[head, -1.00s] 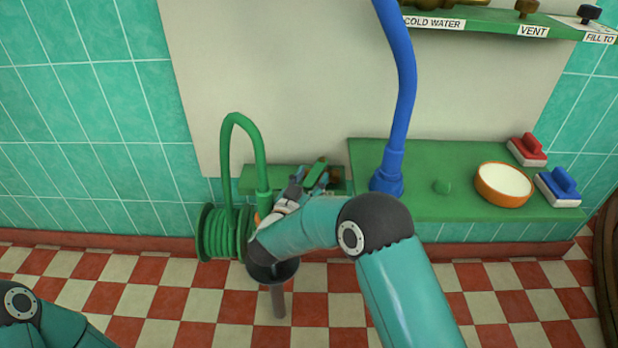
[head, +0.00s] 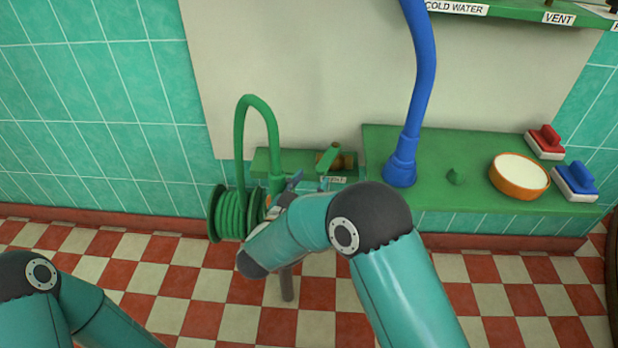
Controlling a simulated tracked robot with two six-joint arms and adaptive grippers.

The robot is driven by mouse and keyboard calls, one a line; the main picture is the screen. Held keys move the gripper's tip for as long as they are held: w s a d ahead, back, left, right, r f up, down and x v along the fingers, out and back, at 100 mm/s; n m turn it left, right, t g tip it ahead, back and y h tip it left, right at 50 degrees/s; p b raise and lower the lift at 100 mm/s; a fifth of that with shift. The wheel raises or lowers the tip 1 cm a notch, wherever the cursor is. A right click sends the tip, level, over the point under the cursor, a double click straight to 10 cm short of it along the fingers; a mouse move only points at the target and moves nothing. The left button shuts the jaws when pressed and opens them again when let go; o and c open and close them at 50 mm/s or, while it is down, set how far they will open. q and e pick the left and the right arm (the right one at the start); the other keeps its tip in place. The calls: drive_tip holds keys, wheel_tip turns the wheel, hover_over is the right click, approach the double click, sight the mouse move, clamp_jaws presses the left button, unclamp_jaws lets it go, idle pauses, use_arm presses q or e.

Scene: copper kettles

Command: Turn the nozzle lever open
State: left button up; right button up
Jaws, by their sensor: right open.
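The nozzle is a brass piece (head: 346,160) with a green lever (head: 328,158), lying on a green shelf against the wall. The lever slants from upper right to lower left. My right gripper (head: 309,182) is open, with its fingertips just below and left of the lever. It looks empty, and a small gap seems to show between fingers and lever. My right forearm and wrist hide part of the gripper. My left arm shows at the lower left, but its gripper is out of view.
A green hose (head: 262,108) arches from a reel (head: 232,212) left of the gripper. A blue pipe (head: 412,120) rises from the green counter (head: 440,150) on the right. An orange bowl (head: 519,177), a red brush (head: 545,142) and a blue brush (head: 575,181) stand there.

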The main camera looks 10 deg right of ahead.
drive_tip(key=shift+c, duration=0.3)
drive_tip(key=c, duration=0.5)
drive_tip(key=shift+r+m, duration=0.1)
drive_tip(key=shift+m, duration=1)
clamp_jaws()
drive_tip(key=m+t+y+p, duration=0.35)
drive_tip(key=m+p, duration=0.35)
drive_tip(key=m, duration=0.6)
approach(329, 158)
drive_tip(key=shift+g+y, duration=0.25)
drive_tip(key=shift+g, duration=0.3)
drive_tip(key=w+d+b, duration=0.1)
drive_tip(key=w+d, duration=0.3)
drive_tip(key=shift+r+b, duration=0.1)
drive_tip(key=shift+b, duration=0.25)
